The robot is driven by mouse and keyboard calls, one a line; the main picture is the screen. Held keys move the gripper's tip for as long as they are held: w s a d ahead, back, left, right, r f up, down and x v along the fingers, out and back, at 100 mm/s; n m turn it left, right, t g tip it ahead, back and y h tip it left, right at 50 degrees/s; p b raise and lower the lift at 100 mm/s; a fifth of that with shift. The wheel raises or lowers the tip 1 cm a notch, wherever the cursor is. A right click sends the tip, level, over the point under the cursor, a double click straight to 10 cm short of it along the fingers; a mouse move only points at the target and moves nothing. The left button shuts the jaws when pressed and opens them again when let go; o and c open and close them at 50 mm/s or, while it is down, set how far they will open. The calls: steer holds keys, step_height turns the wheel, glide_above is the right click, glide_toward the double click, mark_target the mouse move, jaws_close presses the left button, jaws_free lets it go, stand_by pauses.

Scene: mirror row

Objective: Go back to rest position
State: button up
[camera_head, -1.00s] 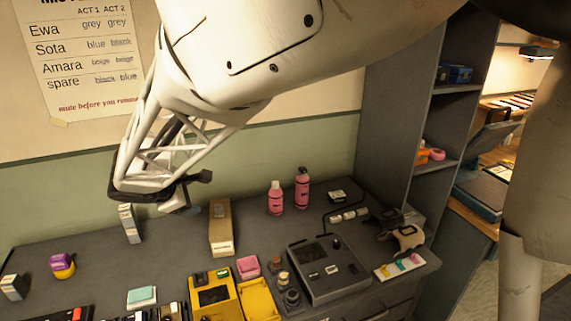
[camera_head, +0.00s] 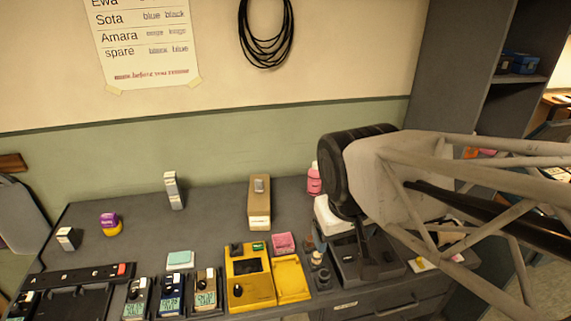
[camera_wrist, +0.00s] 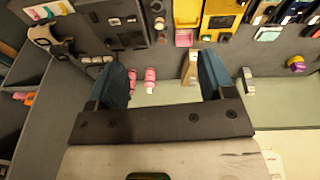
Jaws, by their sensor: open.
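My gripper (camera_wrist: 163,62) shows in the wrist view with its two blue fingers wide apart and nothing held between them. Beyond the fingers, the two pink bottles (camera_wrist: 150,78) and the cardboard box (camera_wrist: 189,70) stand on the desk, apart from the gripper. In the head view my arm reaches in from the right, and its wrist end hangs over the right part of the desk, in front of the dark grey device (camera_head: 385,267). It hides part of that device and most of the pink bottles (camera_head: 313,181). The fingertips are hard to make out there.
The grey desk (camera_head: 140,235) holds a yellow case (camera_head: 247,268), several small transmitters (camera_head: 171,292) in front, a teal pad (camera_head: 180,259), and a purple-and-yellow item (camera_head: 110,224). A cable coil (camera_head: 266,35) hangs on the wall. A tall shelf (camera_head: 450,80) stands at right.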

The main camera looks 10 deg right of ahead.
steer(key=shift+s+f+m+y, duration=0.15)
steer(key=shift+s+m+y, duration=0.25)
steer(key=shift+s, duration=0.55)
stand_by(0.7)
